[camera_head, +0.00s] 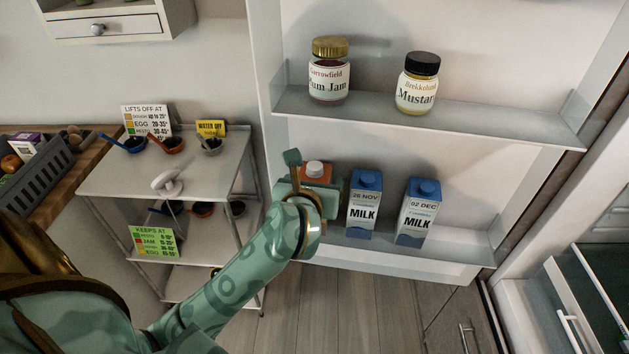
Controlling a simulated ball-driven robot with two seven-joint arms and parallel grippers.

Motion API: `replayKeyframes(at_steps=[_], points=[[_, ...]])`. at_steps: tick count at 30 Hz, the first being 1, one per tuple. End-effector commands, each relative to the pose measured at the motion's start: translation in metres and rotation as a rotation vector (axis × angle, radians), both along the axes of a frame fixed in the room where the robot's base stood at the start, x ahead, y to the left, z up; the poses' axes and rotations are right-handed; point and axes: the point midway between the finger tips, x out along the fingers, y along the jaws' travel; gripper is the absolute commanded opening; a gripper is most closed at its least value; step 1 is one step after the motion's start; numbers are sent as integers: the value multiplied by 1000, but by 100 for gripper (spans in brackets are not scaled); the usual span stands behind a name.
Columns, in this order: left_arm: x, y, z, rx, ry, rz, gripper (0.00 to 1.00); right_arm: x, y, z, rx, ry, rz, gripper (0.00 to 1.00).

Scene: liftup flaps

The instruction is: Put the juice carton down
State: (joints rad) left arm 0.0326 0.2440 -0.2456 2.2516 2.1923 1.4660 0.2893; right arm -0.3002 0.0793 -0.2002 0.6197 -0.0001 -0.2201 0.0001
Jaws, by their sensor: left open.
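An orange carton with a white cap (317,171), seemingly the juice carton, stands upright in the lower fridge door shelf (400,258), left of two milk cartons. My left gripper (308,185) is in front of it, with my left arm reaching in from the lower left. One finger shows at the carton's left side. The gripper is open, and its wrist hides the carton's lower part. I cannot tell whether the fingers touch the carton or whether it rests on the shelf floor. My right gripper is out of view.
Two milk cartons, one left (364,205) and one right (417,212), stand beside it. A plum jam jar (328,72) and a mustard jar (418,85) stand on the upper shelf. A trolley (215,178) with small bowls and signs stands left. The lower shelf's right end is free.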

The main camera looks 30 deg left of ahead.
Motion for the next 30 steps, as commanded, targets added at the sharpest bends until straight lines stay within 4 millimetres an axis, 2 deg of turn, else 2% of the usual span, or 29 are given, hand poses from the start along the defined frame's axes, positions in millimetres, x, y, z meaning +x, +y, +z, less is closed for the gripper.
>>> replayKeyframes(at_steps=[9, 15, 20, 30], points=[[-60, -26, 28, -3, 2, -1, 78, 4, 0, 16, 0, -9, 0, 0], [-90, -39, 43, 0, 3, 0, 78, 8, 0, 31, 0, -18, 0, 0], [-98, -43, 46, -1, 1, 0, 78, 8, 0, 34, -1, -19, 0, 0], [-98, -43, 44, 0, 1, 0, 78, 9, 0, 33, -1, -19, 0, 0]])
